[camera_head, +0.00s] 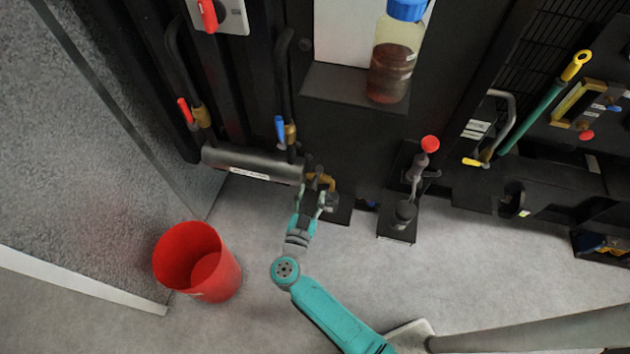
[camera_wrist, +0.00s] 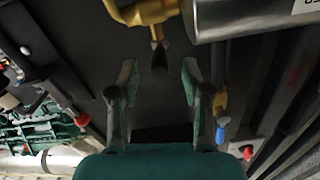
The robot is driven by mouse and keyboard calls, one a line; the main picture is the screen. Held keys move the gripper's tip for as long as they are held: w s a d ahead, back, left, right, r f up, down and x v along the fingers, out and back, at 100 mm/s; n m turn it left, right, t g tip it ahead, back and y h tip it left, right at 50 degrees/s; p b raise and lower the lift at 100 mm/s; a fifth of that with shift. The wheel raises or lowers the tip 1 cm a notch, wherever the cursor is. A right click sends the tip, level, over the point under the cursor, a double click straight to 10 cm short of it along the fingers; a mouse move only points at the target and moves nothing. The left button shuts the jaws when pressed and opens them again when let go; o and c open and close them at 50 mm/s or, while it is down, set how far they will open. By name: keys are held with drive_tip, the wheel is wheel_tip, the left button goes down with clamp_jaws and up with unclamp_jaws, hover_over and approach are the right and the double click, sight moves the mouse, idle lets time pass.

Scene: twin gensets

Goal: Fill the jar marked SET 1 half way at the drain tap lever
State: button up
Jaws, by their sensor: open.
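My gripper (camera_head: 318,196) is at the right end of a silver horizontal cylinder (camera_head: 252,163), close to a brass tap (camera_head: 321,180). In the wrist view my gripper (camera_wrist: 160,82) is open, with nothing between its fingers. The brass tap (camera_wrist: 145,12) is just beyond the fingertips there, and a small dark-tipped part (camera_wrist: 158,50) points from it towards the gap. Contact cannot be told. I cannot make out any jar marked SET 1. A clear container with a blue cap (camera_head: 406,9) and brown liquid (camera_head: 388,80) stands on a shelf; no SET 1 mark is readable.
A red bucket (camera_head: 197,262) stands on the floor at the left. A red-knobbed hand pump (camera_head: 418,165) stands right of my gripper. Red (camera_head: 186,110) and blue (camera_head: 279,130) valve levers sit above the cylinder. The grey floor (camera_head: 470,270) is mostly clear at the right.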

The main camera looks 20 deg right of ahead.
sight(315, 182)
drive_tip(key=shift+x, duration=2.45)
clamp_jaws()
